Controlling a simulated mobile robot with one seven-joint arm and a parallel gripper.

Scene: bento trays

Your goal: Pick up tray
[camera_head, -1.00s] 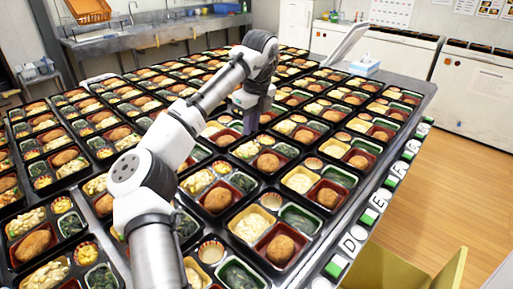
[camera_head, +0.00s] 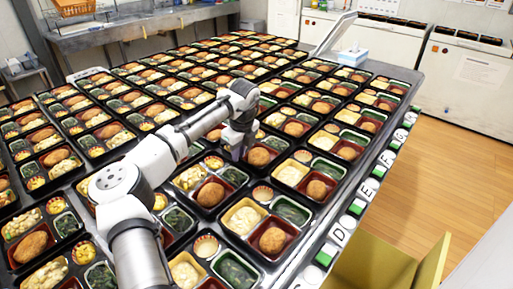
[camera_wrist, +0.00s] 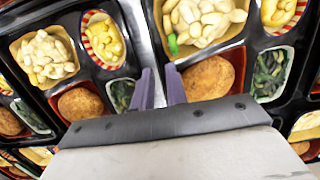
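Black bento trays cover the table in close rows. Each holds a brown croquette, greens, a pale food and a small cup. In the wrist view, one tray (camera_wrist: 92,84) is on the left and another tray (camera_wrist: 229,52) is on the right, with a narrow gap between them. My gripper (camera_wrist: 160,72) has its two purple fingers a little apart over this gap, with nothing seen between them. In the head view my gripper (camera_head: 237,154) points down among the middle rows. Whether the fingers touch a tray rim is unclear.
The table's right edge (camera_head: 352,217) carries letter labels and green markers. A yellow surface (camera_head: 390,270) is at the lower right. The wooden floor (camera_head: 425,180) to the right is clear.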

